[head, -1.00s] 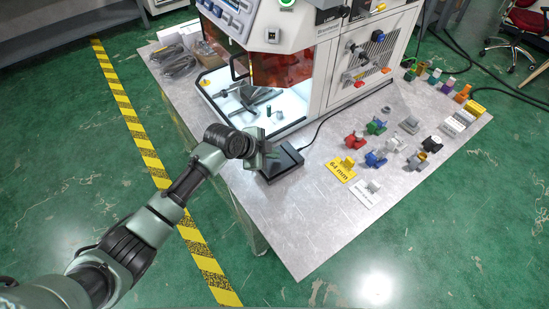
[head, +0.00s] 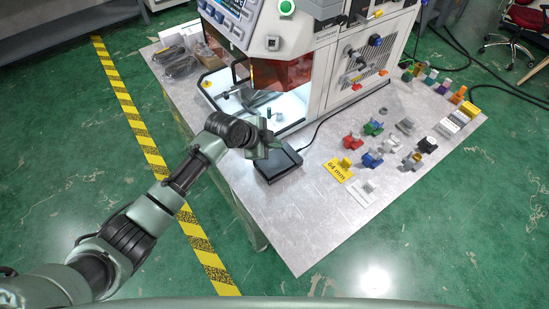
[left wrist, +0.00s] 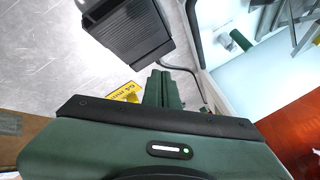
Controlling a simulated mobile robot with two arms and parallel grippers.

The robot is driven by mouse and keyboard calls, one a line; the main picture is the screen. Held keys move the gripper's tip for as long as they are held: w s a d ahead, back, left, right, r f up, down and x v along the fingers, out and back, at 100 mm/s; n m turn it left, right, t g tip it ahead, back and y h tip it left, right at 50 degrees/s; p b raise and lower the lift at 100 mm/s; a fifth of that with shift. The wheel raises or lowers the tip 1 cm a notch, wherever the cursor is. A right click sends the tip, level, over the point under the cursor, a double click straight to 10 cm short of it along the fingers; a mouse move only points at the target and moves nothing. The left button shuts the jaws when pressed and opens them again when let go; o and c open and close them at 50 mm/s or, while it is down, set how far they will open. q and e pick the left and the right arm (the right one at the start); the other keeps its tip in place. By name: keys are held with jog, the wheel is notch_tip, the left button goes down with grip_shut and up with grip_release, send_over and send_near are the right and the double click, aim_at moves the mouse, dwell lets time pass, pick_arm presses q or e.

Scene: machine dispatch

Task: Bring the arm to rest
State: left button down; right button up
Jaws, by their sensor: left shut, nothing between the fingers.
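My left arm reaches in from the lower left of the head view. Its gripper (head: 266,146) is over the near left part of the table, by the black pedal-like box (head: 278,166) and in front of the machine's opening. In the left wrist view the two green fingers (left wrist: 162,90) lie close together, shut with nothing between them. The black box (left wrist: 128,32) shows beyond them there. My right gripper is not in view.
The grey table (head: 310,235) carries the machine (head: 330,60) with its lit chamber. Several coloured parts (head: 372,158) and a yellow 64 mm label (head: 339,169) lie to the right. The table's near corner is clear. Yellow-black floor tape (head: 150,150) runs on the left.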

pick_arm(q)
jog(key=shift+f, duration=0.1)
dwell(0.6)
